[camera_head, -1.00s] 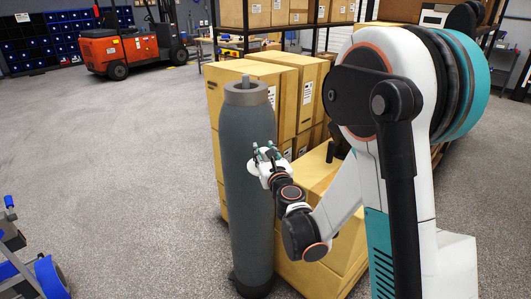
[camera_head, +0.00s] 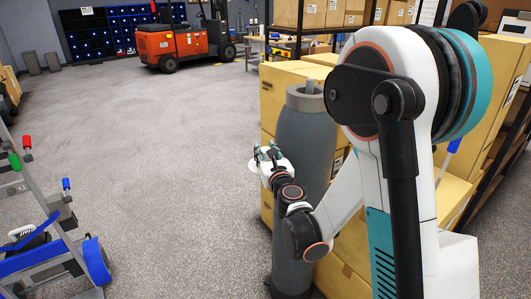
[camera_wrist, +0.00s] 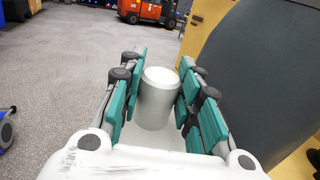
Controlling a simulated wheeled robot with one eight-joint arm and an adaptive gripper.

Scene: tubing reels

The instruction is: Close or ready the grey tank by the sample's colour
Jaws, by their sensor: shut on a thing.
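The grey tank (camera_head: 305,140) stands upright in the head view, with a lighter collar and a small stem on top. My arm covers part of its lower body. In the wrist view the tank (camera_wrist: 255,75) is the dark grey surface on the right. My gripper (camera_head: 264,153) is left of the tank's side in the head view, apart from its top. In the wrist view its teal fingers are shut on a pale grey cylinder (camera_wrist: 155,100) with a lighter flat end. I cannot make out any sample colour.
Stacked cardboard boxes (camera_head: 290,78) stand behind the tank. A blue and grey wheeled frame (camera_head: 60,245) with red, green and blue grips stands at the left. A red forklift (camera_head: 180,45) is far back. The floor (camera_head: 170,140) between is clear.

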